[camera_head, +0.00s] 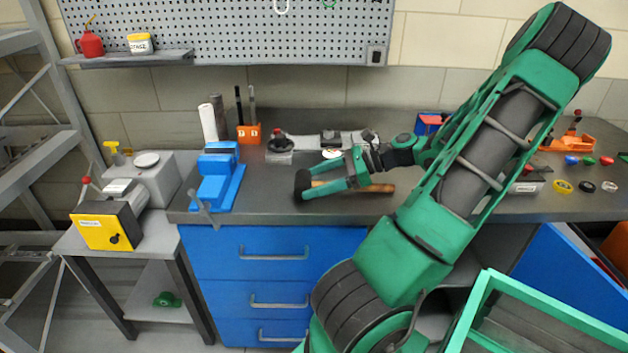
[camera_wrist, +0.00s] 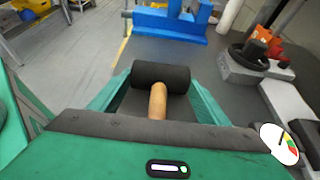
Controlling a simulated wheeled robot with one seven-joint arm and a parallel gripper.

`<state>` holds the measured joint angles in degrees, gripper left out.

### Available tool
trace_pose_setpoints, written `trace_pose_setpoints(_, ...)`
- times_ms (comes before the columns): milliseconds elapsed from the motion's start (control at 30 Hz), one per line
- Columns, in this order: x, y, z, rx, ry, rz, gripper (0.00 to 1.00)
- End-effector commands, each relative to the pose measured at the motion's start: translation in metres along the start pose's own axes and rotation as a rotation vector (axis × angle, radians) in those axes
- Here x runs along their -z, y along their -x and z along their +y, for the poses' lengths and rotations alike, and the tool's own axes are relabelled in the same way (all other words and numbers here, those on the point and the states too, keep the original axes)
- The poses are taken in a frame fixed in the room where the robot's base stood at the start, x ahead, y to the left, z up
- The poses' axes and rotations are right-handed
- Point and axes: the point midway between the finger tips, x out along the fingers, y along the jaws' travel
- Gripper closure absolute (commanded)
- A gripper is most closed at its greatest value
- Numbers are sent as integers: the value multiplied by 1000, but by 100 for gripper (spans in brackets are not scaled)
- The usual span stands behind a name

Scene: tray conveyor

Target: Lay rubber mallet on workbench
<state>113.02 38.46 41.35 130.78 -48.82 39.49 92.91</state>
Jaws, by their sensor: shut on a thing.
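The rubber mallet has a black cylindrical head (camera_head: 302,184) and a pale wooden handle (camera_head: 378,188). It lies level at the workbench top (camera_head: 275,207), near the front edge; I cannot tell whether it touches the surface or hangs just above it. My gripper (camera_head: 311,182) is shut on the mallet, its green fingers on either side near the head. In the wrist view the mallet head (camera_wrist: 161,75) shows at the fingertips, with the handle (camera_wrist: 157,102) running back toward the palm. Part of the handle is hidden by the fingers and palm.
A blue vise (camera_head: 216,178) stands left of the gripper. Behind lie an orange tool holder (camera_head: 249,133) and a grey device with a black knob (camera_head: 279,146). Tape rolls (camera_head: 563,186) and small parts lie at the right. Bare bench top shows between vise and mallet.

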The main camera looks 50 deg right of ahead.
Motion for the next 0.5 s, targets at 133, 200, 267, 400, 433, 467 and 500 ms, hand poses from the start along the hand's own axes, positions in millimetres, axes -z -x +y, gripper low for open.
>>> trace_pose_setpoints(133, 1, -1, 0, 0, 0, -1, 67)
trace_pose_setpoints(200, 2, -1, 0, 0, 0, 0, 16)
trace_pose_setpoints(267, 2, -1, 0, 0, 0, 0, 11)
trace_pose_setpoints(400, 2, -1, 0, 0, 0, 0, 11)
trace_pose_setpoints(433, 2, -1, 0, 0, 0, 0, 11)
trace_pose_setpoints(467, 2, 0, 0, 0, 0, 0, 11)
trace_pose_setpoints(500, 2, 0, 0, 0, 0, 0, 11)
